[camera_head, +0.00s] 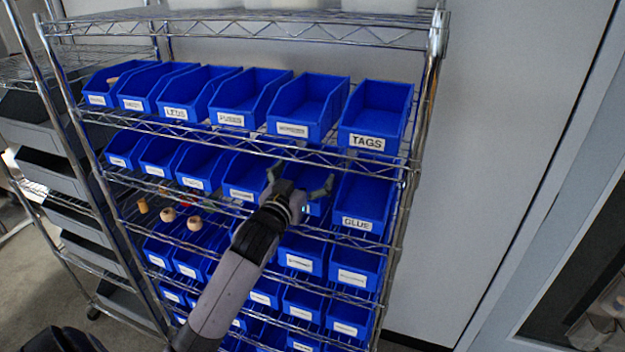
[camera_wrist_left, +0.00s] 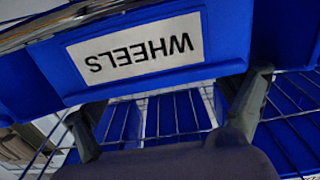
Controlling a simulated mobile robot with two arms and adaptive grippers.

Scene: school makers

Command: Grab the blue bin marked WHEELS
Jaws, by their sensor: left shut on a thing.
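The blue bin marked WHEELS (camera_wrist_left: 225,35) fills the upper part of the left wrist view, its white label upside down there. In the head view the blue bin (camera_head: 307,173) is in the second row, just left of the GLUE bin, its label hidden by my gripper. My left gripper (camera_head: 299,180) is at its front, with one finger to each side. In the left wrist view my left gripper (camera_wrist_left: 168,96) spans the bin's front and is shut on it. The finger contact is partly hidden. My right gripper is not in view.
A wire shelf rack (camera_head: 420,120) holds several rows of blue bins. The TAGS bin (camera_head: 377,112) is above right and the GLUE bin (camera_head: 362,207) is close on the right. Small wooden pieces (camera_head: 194,223) lie on the shelf to the left. A plain wall (camera_head: 500,130) stands right.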

